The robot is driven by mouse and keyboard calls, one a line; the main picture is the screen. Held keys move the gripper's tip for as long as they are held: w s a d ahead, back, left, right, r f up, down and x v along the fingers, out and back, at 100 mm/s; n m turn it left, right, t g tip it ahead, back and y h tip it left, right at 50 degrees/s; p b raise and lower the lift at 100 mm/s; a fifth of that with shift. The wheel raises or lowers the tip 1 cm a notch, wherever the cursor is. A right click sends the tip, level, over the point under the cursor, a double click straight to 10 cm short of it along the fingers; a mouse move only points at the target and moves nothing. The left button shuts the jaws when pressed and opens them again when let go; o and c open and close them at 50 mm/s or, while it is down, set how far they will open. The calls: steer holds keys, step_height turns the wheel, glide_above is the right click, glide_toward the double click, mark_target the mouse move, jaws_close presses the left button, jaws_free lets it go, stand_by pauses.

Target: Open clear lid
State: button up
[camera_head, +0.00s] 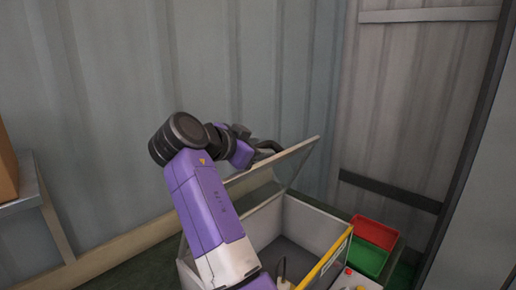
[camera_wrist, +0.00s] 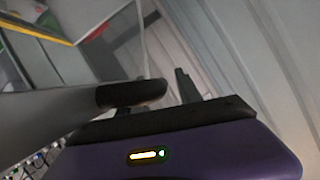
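The clear lid (camera_head: 290,165) of the white box (camera_head: 330,232) is raised and tilted up, with the open box below it. My gripper (camera_head: 268,149) is at the lid's upper part, partly behind my arm and overlapping the lid in the head view. In the wrist view my gripper (camera_wrist: 173,88) shows dark fingers with a gap between them and nothing clearly held. The lid's pale edge (camera_wrist: 142,40) runs just beyond the fingers there. I cannot tell whether a finger touches the lid.
A red bin (camera_head: 375,232) and a green bin (camera_head: 368,260) stand right of the box. A cable-like item (camera_head: 283,268) is inside the box. Corrugated walls close off the back and right. A shelf with a brown carton (camera_head: 6,172) is at far left.

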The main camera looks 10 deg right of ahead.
steer(key=b+v, duration=0.2)
steer(key=v, duration=0.5)
steer(key=shift+s+a+r, duration=0.15)
steer(key=shift+s+a, duration=0.1)
steer(key=shift+s, duration=0.05)
